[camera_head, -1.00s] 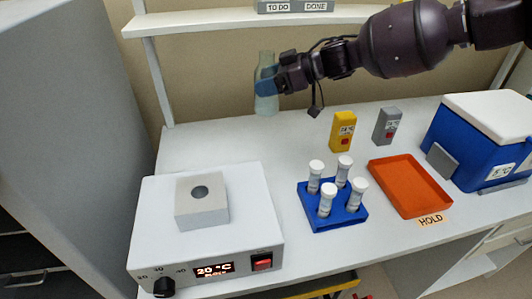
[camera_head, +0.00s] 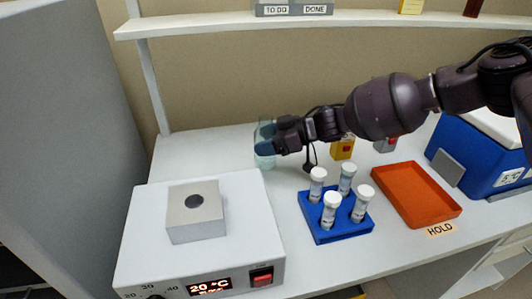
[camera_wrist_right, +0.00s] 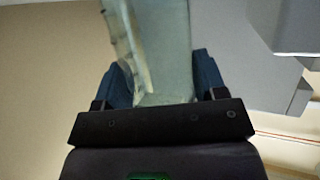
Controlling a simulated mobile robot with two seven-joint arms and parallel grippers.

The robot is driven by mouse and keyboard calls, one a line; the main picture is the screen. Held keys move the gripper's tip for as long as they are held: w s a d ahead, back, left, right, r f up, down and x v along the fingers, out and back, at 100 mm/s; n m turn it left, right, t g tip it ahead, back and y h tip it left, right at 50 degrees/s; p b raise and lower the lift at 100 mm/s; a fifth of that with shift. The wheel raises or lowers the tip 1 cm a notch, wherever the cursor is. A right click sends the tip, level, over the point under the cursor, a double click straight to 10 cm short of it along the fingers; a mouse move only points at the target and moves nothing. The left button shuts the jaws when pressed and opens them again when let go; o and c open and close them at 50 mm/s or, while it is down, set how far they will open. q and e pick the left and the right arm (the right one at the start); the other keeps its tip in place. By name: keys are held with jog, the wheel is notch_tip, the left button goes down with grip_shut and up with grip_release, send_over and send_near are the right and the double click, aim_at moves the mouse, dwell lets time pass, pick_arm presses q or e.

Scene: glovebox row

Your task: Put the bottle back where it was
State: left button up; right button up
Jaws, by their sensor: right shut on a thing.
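A translucent pale blue-green bottle (camera_head: 264,158) is upright at the back left of the white bench, behind the heating block unit. My right gripper (camera_head: 265,148) is shut on the bottle, with one dark blue finger across its side. In the right wrist view the bottle (camera_wrist_right: 162,50) stands between the two blue fingers of the gripper (camera_wrist_right: 165,85). The bottle's base is low, at about the bench surface; I cannot tell whether it touches. My left gripper is not in view.
The heating unit (camera_head: 245,225) with its grey block (camera_head: 195,225) stands at front left. A blue rack (camera_head: 335,230) holds several capped tubes. Right of it are an orange tray (camera_head: 415,190) and a blue cooler (camera_head: 470,145). A yellow timer (camera_head: 342,149) is partly behind my arm. A shelf (camera_head: 200,28) runs above.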

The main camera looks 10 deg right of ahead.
notch_tip(320, 180, down, 4)
jog(key=shift+w+b, duration=0.1)
jog(key=shift+b, duration=0.25)
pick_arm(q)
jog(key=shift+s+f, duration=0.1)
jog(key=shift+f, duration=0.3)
pick_arm(e)
jog(key=shift+r, duration=0.15)
jog(key=o, duration=1.2)
jog(key=shift+f, duration=0.2)
jog(key=shift+c, duration=0.2)
jog(key=shift+d+r, duration=0.2)
pick_arm(q)
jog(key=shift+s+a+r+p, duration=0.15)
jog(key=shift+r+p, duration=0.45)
jog(key=shift+p, duration=0.4)
pick_arm(e)
jog(key=v, duration=1.1)
jog(key=shift+d+r, duration=0.2)
jog(key=shift+d, duration=0.05)
